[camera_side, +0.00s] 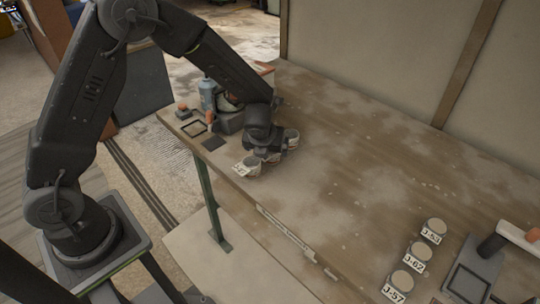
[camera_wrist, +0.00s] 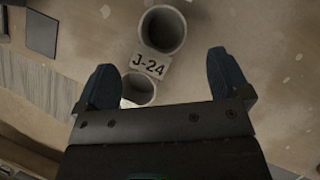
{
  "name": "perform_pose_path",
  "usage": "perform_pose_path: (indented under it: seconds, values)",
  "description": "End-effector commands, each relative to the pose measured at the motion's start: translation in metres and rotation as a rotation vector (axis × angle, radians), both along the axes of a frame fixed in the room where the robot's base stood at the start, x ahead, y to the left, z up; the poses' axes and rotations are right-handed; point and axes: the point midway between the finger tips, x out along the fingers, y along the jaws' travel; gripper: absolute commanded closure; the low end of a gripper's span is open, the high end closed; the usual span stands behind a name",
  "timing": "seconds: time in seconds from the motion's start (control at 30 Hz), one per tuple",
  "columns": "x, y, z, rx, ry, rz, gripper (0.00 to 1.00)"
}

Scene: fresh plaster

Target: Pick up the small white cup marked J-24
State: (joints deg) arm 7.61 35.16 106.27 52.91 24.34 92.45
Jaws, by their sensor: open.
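In the wrist view, a pale round cup (camera_wrist: 163,28) stands at the top, ahead of my gripper. A white tag reading J-24 (camera_wrist: 150,66) sits against its lower side. A second pale cup (camera_wrist: 138,90) is just below the tag, between my fingers in the picture; its own marking is mostly hidden. My gripper (camera_wrist: 165,82) is open, and nothing is held. In the side view my gripper (camera_side: 268,153) is low over the table between a near cup (camera_side: 252,168) and a farther cup (camera_side: 291,138), partly hiding them. Their tags are unreadable there.
Cups tagged J-53 (camera_side: 435,229), J-62 (camera_side: 419,251) and J-57 (camera_side: 401,281) stand in a row at the right. A dark tray (camera_side: 470,284) is beside them. A blue bottle (camera_side: 207,94) and clutter lie at the table's left end. The table's middle is clear.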

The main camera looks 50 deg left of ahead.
Motion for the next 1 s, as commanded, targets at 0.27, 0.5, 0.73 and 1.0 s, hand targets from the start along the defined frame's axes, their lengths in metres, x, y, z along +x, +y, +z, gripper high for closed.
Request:
perform_pose_path:
  seconds: [0.27, 0.5, 0.73, 1.0]
  values:
    - [0.011, 0.009, -0.026, -0.001, 0.003, 0.002, 0.05]
    - [0.023, 0.016, -0.049, -0.001, 0.0, 0.002, 0.05]
    - [0.024, 0.016, -0.051, -0.001, -0.001, 0.002, 0.05]
    - [0.024, 0.016, -0.051, -0.001, -0.001, 0.002, 0.28]
